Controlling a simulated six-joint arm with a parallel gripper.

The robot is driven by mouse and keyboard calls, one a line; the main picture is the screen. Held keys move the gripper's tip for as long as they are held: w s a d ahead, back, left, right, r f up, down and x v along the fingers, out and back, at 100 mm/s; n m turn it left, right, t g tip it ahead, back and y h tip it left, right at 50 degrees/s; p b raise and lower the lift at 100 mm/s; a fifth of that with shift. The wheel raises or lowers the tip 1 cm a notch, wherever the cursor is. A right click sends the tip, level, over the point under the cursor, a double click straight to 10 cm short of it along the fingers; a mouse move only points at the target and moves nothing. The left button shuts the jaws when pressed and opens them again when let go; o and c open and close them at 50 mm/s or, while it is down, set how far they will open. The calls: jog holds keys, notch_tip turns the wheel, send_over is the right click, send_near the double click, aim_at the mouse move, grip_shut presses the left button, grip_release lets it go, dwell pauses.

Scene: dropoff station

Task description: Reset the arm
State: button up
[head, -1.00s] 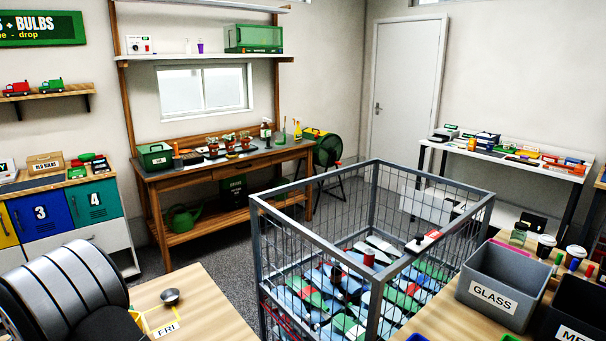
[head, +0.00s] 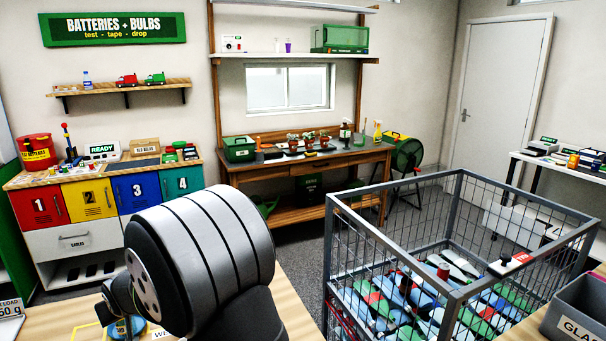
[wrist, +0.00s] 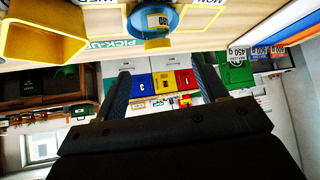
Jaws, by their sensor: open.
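My gripper (wrist: 160,68) shows in the wrist view with its two dark fingers spread wide and nothing between them. The wrist view is upside down. Beyond the fingertips are the coloured cabinet doors (wrist: 163,81), apart from them.
In the wrist view a blue round object (wrist: 165,17) and a yellow open box (wrist: 45,32) are on the tabletop. In the head view a wire cage (head: 452,292) stands right of my arm. A grey bin (head: 580,315) is at far right.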

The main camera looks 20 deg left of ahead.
aim_at(123, 321)
jog(key=x, duration=1.2)
jog(key=shift+f, duration=0.45)
notch_tip(123, 321, up, 5)
jog(key=shift+f, duration=0.2)
jog(key=w+d+r, duration=0.7)
jog(key=d, duration=0.2)
jog(key=shift+s+a+f+m+h, duration=0.25)
jog(key=shift+a+f+m+h, duration=0.65)
jog(key=shift+h, duration=0.25)
jog(key=shift+s+a+f+m+h, duration=0.3)
jog(key=shift+a+f+m+h, duration=0.5)
jog(key=shift+m+h, duration=0.35)
jog(key=shift+d, duration=0.1)
jog(key=o, duration=0.7)
jog(key=shift+o, duration=0.2)
jog(key=shift+f, duration=0.1)
